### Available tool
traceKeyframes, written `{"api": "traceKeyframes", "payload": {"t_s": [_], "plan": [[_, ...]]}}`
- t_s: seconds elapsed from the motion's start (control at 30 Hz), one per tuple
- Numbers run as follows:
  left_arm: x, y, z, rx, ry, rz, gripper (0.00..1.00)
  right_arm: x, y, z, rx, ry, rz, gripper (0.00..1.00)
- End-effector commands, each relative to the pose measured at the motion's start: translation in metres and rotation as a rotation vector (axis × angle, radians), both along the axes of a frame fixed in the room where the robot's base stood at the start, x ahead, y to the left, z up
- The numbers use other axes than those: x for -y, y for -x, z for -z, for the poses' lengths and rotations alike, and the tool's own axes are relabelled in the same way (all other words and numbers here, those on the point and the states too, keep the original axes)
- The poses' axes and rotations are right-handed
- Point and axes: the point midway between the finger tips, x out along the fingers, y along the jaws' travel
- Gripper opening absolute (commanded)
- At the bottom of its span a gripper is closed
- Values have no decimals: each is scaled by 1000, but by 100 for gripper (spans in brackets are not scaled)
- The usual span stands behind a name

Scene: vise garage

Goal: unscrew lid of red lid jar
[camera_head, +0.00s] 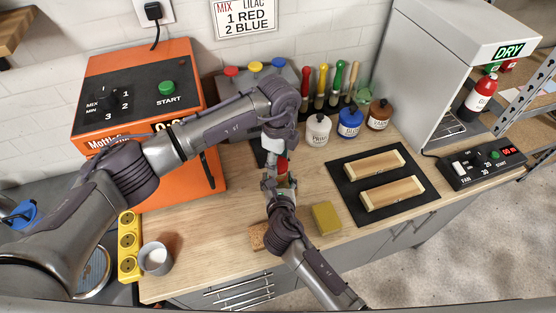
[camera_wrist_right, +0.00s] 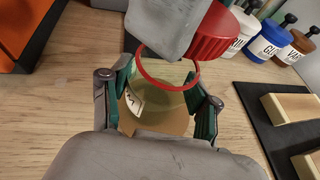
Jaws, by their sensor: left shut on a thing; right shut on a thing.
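The jar (camera_wrist_right: 165,104) is clear with tan contents and a white label, seen in the right wrist view. My right gripper (camera_wrist_right: 160,112) is shut on its body, with green-padded fingers on both sides.
An orange machine (camera_head: 135,110) stands at the left. White, blue and brown bottles (camera_head: 350,123) stand behind right. A black mat with wooden pieces (camera_head: 432,192) lies to the right. A yellow block (camera_head: 326,217), a brown sponge (camera_head: 257,237) and a cup (camera_head: 156,258) are near the front.

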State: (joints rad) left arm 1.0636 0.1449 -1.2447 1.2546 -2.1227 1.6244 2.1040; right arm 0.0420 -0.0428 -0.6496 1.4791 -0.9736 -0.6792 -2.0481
Motion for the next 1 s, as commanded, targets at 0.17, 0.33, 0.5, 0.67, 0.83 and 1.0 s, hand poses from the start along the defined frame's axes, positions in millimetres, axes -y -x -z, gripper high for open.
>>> {"api": "traceKeyframes", "payload": {"t_s": [0.17,0.33,0.5,0.67,0.83,1.0], "plan": [[0,0,-2,1,0,0,11,1,0,1,-2,1,1,0],[0,-1,-18,3,0,0,11,1,0,1,-2,1,1,0],[0,-1,-38,2,0,0,11,1,0,1,-2,1,1,0],[0,0,-40,0,0,0,11,1,0,1,-2,1,1,0],[0,0,-40,0,0,0,11,1,0,1,-2,1,1,76],[0,0,-40,0,0,0,11,0,0,1,-1,1,1,90]]}}
